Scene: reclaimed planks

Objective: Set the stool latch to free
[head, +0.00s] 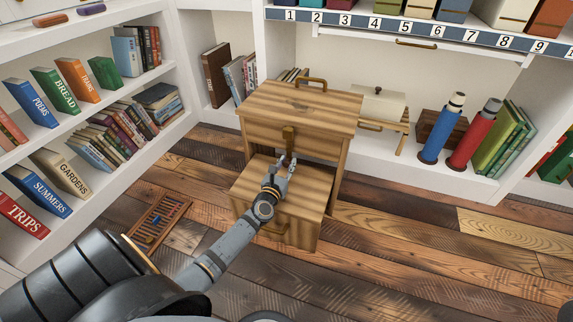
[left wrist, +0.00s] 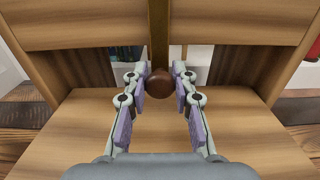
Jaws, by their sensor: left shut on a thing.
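The wooden step stool (head: 303,109) stands on the plank floor, with a high top and a lower step (head: 303,187) in front. The latch, a brass-coloured upright lever (head: 289,138), hangs at the front of the top. In the left wrist view the lever (left wrist: 159,40) ends in a round brown knob (left wrist: 157,85). My left gripper (head: 287,163) reaches over the lower step. Its purple finger pads are shut around the knob (left wrist: 172,84), one on each side. In the head view the fingers hide the knob. My right gripper does not show.
Bookshelves line the left, with leaning books such as a blue one (head: 33,105). A slatted wooden rack (head: 158,221) lies on the floor left of the stool. Blue (head: 441,129) and red (head: 473,135) cylinders stand on the back shelf. Floor right of the stool is clear.

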